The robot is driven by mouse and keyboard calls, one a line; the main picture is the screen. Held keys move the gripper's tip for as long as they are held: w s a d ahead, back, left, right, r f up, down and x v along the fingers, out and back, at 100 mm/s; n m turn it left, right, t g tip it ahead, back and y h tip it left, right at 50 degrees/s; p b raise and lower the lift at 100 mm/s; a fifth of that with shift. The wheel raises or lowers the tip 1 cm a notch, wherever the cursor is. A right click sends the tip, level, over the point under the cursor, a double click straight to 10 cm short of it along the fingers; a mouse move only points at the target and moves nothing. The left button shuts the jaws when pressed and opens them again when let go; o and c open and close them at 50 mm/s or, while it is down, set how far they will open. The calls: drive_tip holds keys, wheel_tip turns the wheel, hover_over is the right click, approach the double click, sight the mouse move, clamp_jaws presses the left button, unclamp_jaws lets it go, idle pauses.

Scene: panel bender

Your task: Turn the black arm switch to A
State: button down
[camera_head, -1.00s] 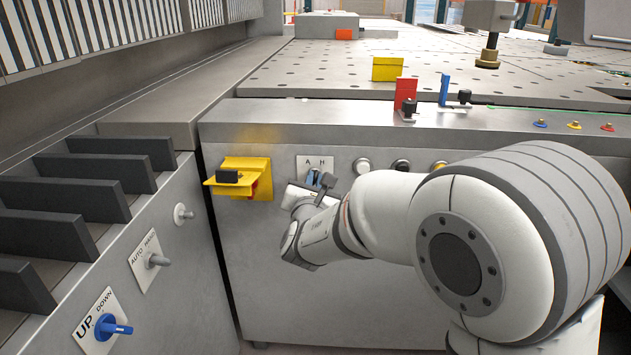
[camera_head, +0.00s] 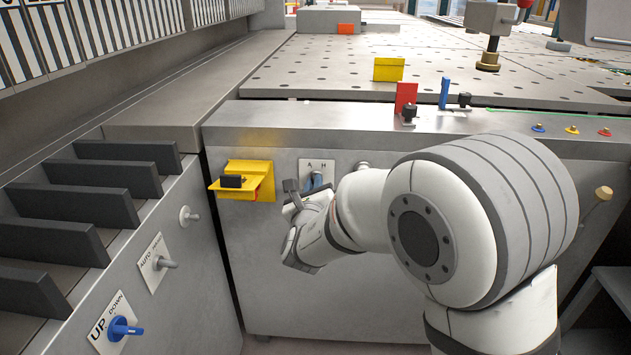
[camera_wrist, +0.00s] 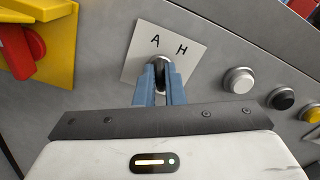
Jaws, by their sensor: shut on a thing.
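The A/H switch plate (camera_wrist: 190,58) is a white label on the grey machine front. It also shows in the camera_head view (camera_head: 307,167), left of a round button. The small dark switch (camera_wrist: 162,64) sits below the letters, mostly hidden between my fingers. My gripper (camera_wrist: 160,88) has blue fingers closed around the switch knob. In the camera_head view my gripper (camera_head: 316,181) reaches the plate from below, with my arm covering part of the panel. The switch's exact pointing direction is hard to tell.
A yellow bracket with a red part (camera_wrist: 35,45) is left of the plate; it also shows in the camera_head view (camera_head: 250,180). A white button (camera_wrist: 238,80) and a black button (camera_wrist: 283,98) are to the right. A blue UP/DOWN switch (camera_head: 122,328) is at lower left.

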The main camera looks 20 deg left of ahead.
drive_tip(key=shift+f+n, duration=0.15)
drive_tip(key=shift+n, duration=0.25)
drive_tip(key=c, duration=1.5)
unclamp_jaws()
drive_tip(key=p+v, duration=0.1)
drive_tip(key=v, duration=0.6)
drive_tip(key=shift+s, duration=0.4)
drive_tip(key=shift+d, duration=0.15)
